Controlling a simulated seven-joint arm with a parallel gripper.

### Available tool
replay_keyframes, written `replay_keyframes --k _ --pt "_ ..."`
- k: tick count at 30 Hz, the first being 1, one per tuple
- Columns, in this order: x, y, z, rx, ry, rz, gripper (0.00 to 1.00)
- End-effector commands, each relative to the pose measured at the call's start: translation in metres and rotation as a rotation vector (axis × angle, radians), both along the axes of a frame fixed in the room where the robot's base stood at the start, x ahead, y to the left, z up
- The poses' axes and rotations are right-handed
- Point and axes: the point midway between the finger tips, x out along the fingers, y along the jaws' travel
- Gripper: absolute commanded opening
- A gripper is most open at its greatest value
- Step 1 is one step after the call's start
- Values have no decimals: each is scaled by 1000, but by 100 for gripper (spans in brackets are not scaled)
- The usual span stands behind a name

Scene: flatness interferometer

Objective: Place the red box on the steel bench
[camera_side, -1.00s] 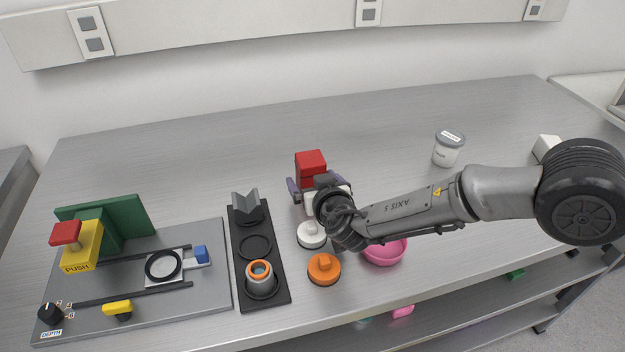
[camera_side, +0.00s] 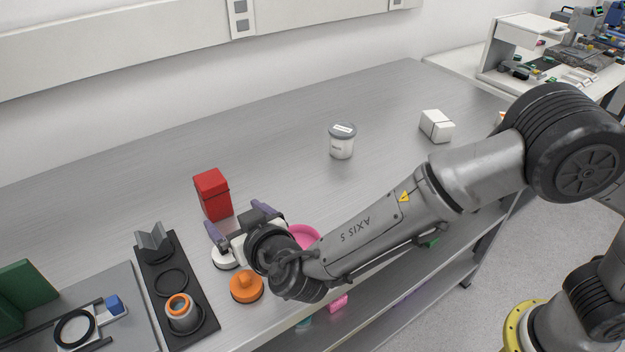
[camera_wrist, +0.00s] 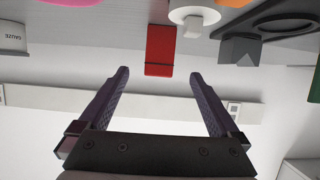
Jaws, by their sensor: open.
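The red box (camera_side: 213,195) stands upright on the steel bench (camera_side: 270,131), left of the middle in the side view. It has a dark line around its upper part. In the wrist view the red box (camera_wrist: 160,50) appears upside down, beyond the fingertips and centred between them. My gripper (camera_side: 238,223) is open and empty, just in front of the box and apart from it. Both purple-grey fingers (camera_wrist: 160,72) show spread wide in the wrist view.
A black tray (camera_side: 172,283) with a grey V-block (camera_side: 151,241) lies left of the gripper. A white knob (camera_side: 224,257), an orange knob (camera_side: 246,287) and a pink bowl (camera_side: 303,238) sit close by. A gauze jar (camera_side: 342,141) and white box (camera_side: 436,126) stand rightward.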

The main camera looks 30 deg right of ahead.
Motion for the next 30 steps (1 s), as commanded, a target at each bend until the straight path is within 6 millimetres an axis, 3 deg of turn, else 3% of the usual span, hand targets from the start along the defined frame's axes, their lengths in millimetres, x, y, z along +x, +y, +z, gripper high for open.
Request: replay_keyframes --k 5,8,11,14,18,21,25,30 --pt "1 -4 3 -3 1 -7 98" --pt "7 -30 17 -28 18 -55 98" --pt "10 -88 44 -82 72 -151 98" --pt "-2 -164 71 -144 174 -259 98" --pt "-46 -258 98 -193 354 -352 98" --pt "-90 -308 108 -191 482 -369 98" --pt "-156 -349 112 -154 623 -331 98" --pt "-234 -363 107 -71 716 -205 98"
